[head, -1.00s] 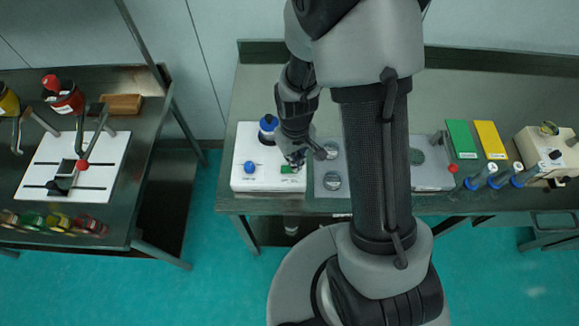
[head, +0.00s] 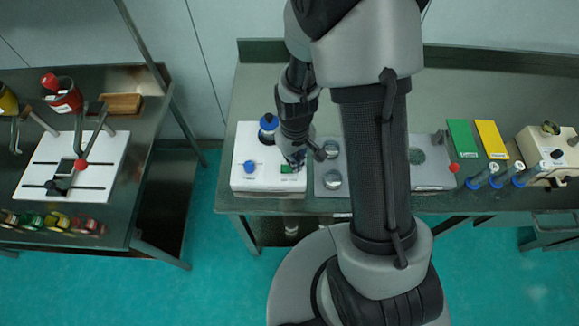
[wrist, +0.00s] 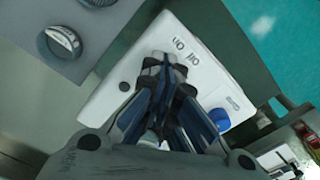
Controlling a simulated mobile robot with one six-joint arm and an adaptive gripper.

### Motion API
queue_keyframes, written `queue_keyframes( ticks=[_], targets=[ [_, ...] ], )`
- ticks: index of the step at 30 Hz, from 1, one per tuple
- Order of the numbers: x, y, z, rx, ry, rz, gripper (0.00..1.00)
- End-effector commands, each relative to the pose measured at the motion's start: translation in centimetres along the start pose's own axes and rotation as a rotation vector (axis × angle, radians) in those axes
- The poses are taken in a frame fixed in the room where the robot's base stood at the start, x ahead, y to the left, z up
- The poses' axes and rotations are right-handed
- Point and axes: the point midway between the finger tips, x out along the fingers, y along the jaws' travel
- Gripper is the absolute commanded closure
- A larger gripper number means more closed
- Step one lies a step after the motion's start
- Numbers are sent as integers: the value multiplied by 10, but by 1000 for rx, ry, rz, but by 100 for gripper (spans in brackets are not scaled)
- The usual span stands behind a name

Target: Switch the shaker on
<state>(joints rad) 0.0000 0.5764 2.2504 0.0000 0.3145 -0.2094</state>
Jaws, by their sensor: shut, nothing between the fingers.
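The shaker (head: 250,181) is a white box on the middle table, with a blue knob (head: 249,167) and a green switch (head: 287,169) on its top. Its white top also shows in the wrist view (wrist: 203,75), with dark lettering and the blue knob (wrist: 219,118). My gripper (head: 296,164) is shut and empty, pointing down over the right part of the shaker top, right by the green switch. In the wrist view, my closed fingers (wrist: 168,63) hide the switch. I cannot tell whether the fingertips touch it.
Green (head: 461,139) and yellow (head: 490,139) blocks lie farther right. A separate table (head: 135,200) stands at the left.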

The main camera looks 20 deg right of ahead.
Motion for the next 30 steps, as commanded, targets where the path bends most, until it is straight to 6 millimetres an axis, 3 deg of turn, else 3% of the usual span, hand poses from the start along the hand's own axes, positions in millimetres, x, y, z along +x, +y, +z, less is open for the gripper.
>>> queue_keyframes(
  ticks=[30],
  targets=[
    [14, 0, 0, 0, 0, 0, 100]
  ],
)
